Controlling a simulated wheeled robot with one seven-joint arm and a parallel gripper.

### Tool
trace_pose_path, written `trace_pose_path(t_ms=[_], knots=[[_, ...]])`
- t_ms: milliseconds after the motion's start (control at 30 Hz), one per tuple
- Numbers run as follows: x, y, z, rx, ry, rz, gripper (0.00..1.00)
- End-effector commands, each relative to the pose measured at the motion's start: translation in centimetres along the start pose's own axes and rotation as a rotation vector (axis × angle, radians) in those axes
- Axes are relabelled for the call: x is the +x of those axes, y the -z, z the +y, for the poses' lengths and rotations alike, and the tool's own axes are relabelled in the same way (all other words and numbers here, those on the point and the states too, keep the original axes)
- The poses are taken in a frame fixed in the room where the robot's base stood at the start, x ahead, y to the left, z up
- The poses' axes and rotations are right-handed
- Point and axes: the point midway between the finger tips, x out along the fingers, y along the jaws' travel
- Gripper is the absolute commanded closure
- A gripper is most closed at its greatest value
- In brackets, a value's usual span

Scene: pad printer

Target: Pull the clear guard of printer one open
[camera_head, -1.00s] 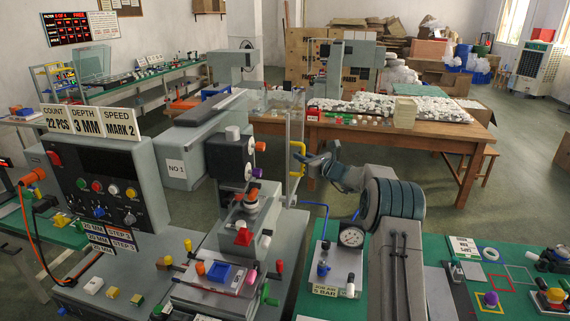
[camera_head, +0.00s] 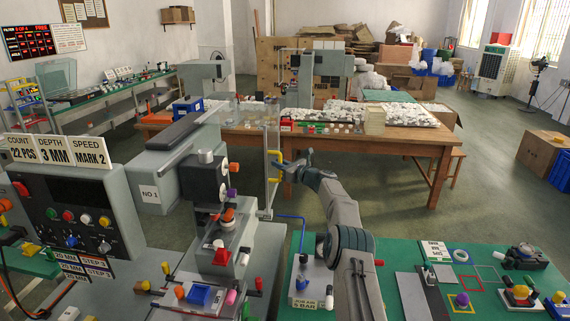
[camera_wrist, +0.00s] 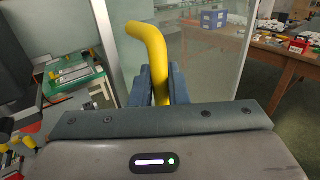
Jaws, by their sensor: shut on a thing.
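Printer one is the grey machine with the NO 1 plate (camera_head: 149,194), at the left in the head view. Its clear guard (camera_wrist: 200,62) is a see-through panel in a pale frame, filling the upper middle of the wrist view. A yellow bar handle (camera_wrist: 150,42) is on the guard; it also shows upright in the head view (camera_head: 273,166). My gripper (camera_wrist: 157,84) is shut on the handle, with dark fingers on both sides of its lower part. The handle's lower end is hidden behind my gripper. I cannot tell how far the guard stands open.
A green bench (camera_head: 400,258) with a gauge, fixtures and small parts lies at the front right. A wooden table (camera_head: 400,146) with many white parts stands behind the guard.

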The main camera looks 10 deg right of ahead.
Motion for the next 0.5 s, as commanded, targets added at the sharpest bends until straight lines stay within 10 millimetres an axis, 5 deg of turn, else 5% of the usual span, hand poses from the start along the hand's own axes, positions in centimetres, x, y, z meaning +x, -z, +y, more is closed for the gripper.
trace_pose_path(t_ms=[433,467,500], knots=[[0.21,-0.35,0.11,-0.002,-0.002,-0.005,1.0],[0.2,-0.35,0.11,-0.002,-0.002,-0.005,0.77],[0.2,-0.34,0.1,-0.002,-0.002,-0.005,0.68]])
